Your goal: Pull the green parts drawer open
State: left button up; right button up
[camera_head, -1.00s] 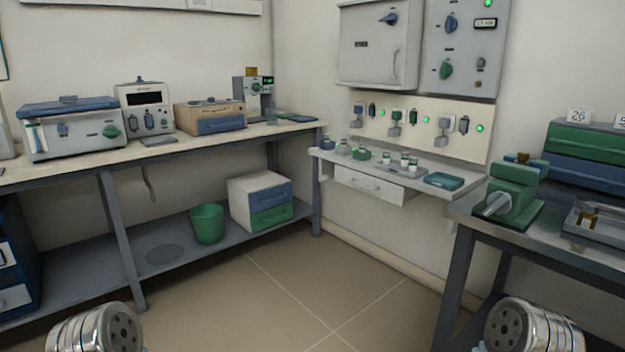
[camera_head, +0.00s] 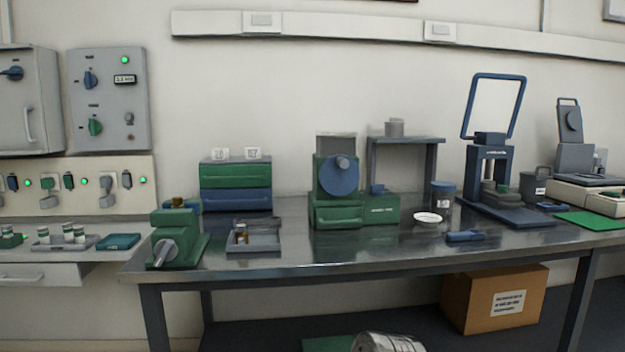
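A two-level drawer unit stands at the back left of the metal bench. Its upper drawer (camera_head: 235,175) is green and looks shut; its lower drawer (camera_head: 236,200) is blue. Two small numbered tags stand on top. A second green drawer-like front (camera_head: 338,217) is at the base of a green machine with a blue round disc (camera_head: 339,175); it also looks shut. I cannot tell which is called the parts drawer. Neither gripper is in view; only a silver piece of my own arm shows at the bottom edge.
A green vise-like device (camera_head: 177,238) and a grey tray (camera_head: 252,240) stand in front of the drawer unit. A white dish (camera_head: 428,218) and a blue tool (camera_head: 466,236) lie to the right. A cardboard box (camera_head: 495,300) is under the bench (camera_head: 330,255).

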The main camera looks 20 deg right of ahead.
aim_at(229, 174)
jog(key=z, duration=0.85)
jog(key=j+z, duration=0.4)
jog(key=j, duration=0.45)
jog(key=j+z, duration=0.4)
jog(key=j, duration=0.45)
